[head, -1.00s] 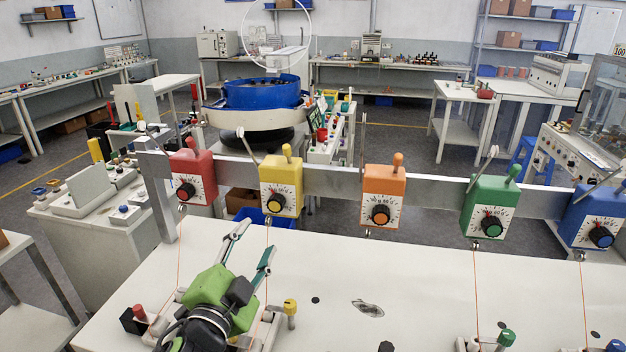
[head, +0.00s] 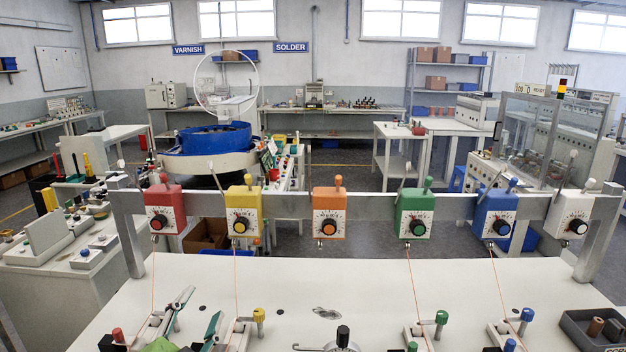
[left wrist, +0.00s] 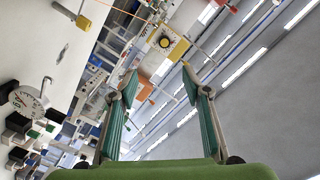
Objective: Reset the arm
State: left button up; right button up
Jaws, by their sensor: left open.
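My left gripper (head: 195,322) shows at the lower left of the head view, above the white table (head: 280,285). Its two green-padded fingers are spread apart with nothing between them. In the left wrist view the open fingers (left wrist: 160,88) point toward the rail, with the yellow dial box (left wrist: 165,40) beyond them. Only the fingers and a bit of the green body show in the head view; the rest of the arm is cut off by the lower edge. My right gripper is not in view.
A metal rail (head: 290,207) crosses behind the table with red (head: 164,209), yellow (head: 243,211), orange (head: 329,213) and other dial boxes. Thin orange threads run down to clamps on the table. A dark tray (head: 590,335) stands at the right. The table's middle is mostly clear.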

pick_arm(q)
jog(key=s+a+f+n+g+y, duration=0.1)
jog(key=s+f+n+g, duration=0.3)
jog(key=s+f, duration=0.6)
jog(key=s+a+f+n+g, duration=0.1)
jog(key=s+f+n+g, duration=0.35)
jog(key=f, duration=0.95)
jog(key=s+d+f+g, duration=0.1)
jog(key=s+f+g, duration=0.15)
jog(key=s, duration=0.35)
jog(key=s+d+f+g, duration=0.1)
jog(key=s+f+g, duration=0.15)
jog(key=s, duration=0.45)
notch_tip(320, 180, down, 29)
jog(key=s+g+b, duration=0.1)
jog(key=s+g, duration=0.1)
jog(key=s+a+f+g, duration=0.1)
jog(key=s+a+f, duration=0.1)
jog(key=s+f, duration=1.3)
jog(key=shift+s+a+m+h+b, duration=0.35)
jog(key=shift+s+a+b, duration=0.1)
jog(key=shift+s, duration=0.35)
jog(key=shift+f, duration=0.1)
